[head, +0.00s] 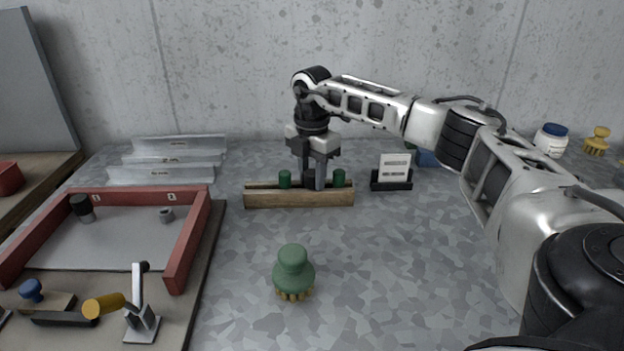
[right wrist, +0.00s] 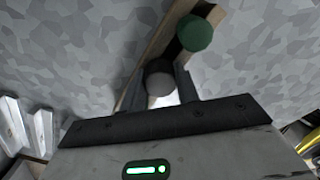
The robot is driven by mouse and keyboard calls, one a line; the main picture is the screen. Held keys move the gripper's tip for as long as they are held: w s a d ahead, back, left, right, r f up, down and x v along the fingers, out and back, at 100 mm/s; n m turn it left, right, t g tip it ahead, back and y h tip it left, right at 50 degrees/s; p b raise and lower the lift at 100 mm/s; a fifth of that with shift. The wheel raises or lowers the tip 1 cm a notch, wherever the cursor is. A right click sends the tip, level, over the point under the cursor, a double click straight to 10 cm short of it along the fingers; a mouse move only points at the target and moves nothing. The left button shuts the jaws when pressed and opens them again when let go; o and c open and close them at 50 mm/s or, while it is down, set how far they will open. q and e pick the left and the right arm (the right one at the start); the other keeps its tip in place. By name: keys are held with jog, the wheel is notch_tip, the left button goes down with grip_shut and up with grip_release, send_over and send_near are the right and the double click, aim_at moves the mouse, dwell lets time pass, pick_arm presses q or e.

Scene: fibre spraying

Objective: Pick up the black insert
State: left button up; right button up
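The black insert (right wrist: 158,78) sits in a wooden rack (head: 299,199), between two green inserts (head: 285,179) (head: 339,178). In the head view the black insert (head: 309,179) is partly hidden by my right gripper's fingers. My right gripper (head: 313,186) points straight down over the middle of the rack. In the right wrist view its fingers (right wrist: 160,84) stand on either side of the black insert. Whether they press on it or leave a small gap I cannot tell. One green insert (right wrist: 194,33) also shows there, beyond the fingers. My left gripper is not in view.
A green-handled brush (head: 293,270) stands in front of the rack. A label stand (head: 392,173) is right of it. A red-walled frame (head: 188,240) with a dark cylinder (head: 82,207) lies left.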

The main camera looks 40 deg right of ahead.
jog(key=c, duration=0.3)
jog(key=shift+c, duration=0.2)
jog(key=shift+r, duration=0.15)
